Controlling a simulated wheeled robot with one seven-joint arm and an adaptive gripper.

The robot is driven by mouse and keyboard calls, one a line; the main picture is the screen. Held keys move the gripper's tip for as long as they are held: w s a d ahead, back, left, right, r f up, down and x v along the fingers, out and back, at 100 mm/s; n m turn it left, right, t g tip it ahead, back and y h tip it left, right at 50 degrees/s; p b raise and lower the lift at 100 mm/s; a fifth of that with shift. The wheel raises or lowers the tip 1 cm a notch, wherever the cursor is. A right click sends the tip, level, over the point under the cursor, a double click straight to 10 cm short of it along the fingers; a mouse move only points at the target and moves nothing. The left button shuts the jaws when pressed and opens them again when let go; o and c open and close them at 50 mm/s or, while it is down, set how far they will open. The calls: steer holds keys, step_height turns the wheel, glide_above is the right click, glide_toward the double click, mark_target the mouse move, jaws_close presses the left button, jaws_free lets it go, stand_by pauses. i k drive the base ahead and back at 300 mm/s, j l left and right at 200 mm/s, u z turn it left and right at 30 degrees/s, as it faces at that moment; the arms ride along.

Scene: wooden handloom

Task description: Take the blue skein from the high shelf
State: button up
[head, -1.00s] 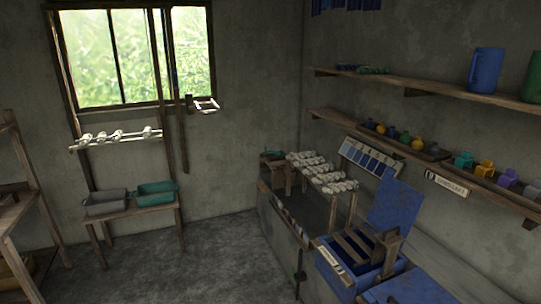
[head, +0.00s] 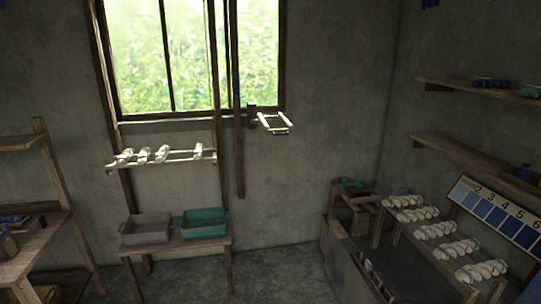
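The high shelf (head: 450,84) is a wooden board on the right wall, cut off by the right edge of the head view. A small dark blue bundle (head: 490,82), which may be the blue skein, lies on it. A green bundle (head: 530,92) lies to its right. Both are small and dim, so I cannot tell their exact form. My gripper is not in view.
A lower shelf (head: 450,150) runs beneath the high one. A low bench with several pale skeins (head: 435,230) and a numbered blue swatch board (head: 490,215) stand below. Grey (head: 145,229) and green (head: 204,222) trays sit on a small table. Floor (head: 280,268) shows free.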

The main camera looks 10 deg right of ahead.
mark_target(482, 82)
steer(key=i+z, duration=0.15)
steer(key=i, duration=0.7)
steer(key=i+j+z, duration=0.1)
steer(key=i+j, duration=0.15)
steer(key=i, duration=0.6)
steer(key=i+z, duration=0.25)
steer(key=z, duration=0.2)
steer(key=i+j+z, duration=0.1)
steer(key=i+z, duration=0.15)
steer(key=z, duration=0.25)
steer(key=i+j+z, duration=0.15)
steer(key=z, duration=0.3)
steer(key=i+j+z, duration=0.3)
steer(key=z, duration=0.2)
